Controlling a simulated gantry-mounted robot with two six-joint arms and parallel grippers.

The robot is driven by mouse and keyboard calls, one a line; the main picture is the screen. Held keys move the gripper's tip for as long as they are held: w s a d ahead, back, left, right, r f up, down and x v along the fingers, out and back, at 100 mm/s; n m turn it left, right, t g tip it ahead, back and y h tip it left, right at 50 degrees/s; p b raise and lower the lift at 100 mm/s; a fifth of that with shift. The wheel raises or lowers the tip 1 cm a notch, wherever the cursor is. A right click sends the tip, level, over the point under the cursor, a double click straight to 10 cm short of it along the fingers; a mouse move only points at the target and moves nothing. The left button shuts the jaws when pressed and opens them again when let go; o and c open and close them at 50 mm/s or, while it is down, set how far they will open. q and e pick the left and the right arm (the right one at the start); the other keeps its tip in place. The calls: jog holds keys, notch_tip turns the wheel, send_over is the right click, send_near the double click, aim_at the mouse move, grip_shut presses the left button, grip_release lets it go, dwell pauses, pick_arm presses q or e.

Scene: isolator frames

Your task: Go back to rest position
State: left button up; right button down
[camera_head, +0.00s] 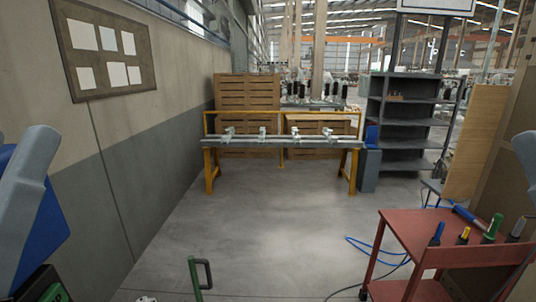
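My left arm shows only as a grey and blue link at the left edge of the head view. My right arm shows only as a grey link at the right edge. Neither gripper's fingers are in view, so I cannot see whether they hold anything. A workbench (325,143) with yellow legs stands ahead across the floor. Several small light-grey fixtures (263,132) sit along its top rail.
A red cart (420,235) with several coloured-handled tools stands at the lower right, near a blue cable (375,246) on the floor. A green-and-black handle (200,274) rises at the bottom. Grey shelves (405,115) stand behind. The central floor (255,225) is clear.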

notch_tip(320, 180, up, 34)
jog(key=p, duration=3.4)
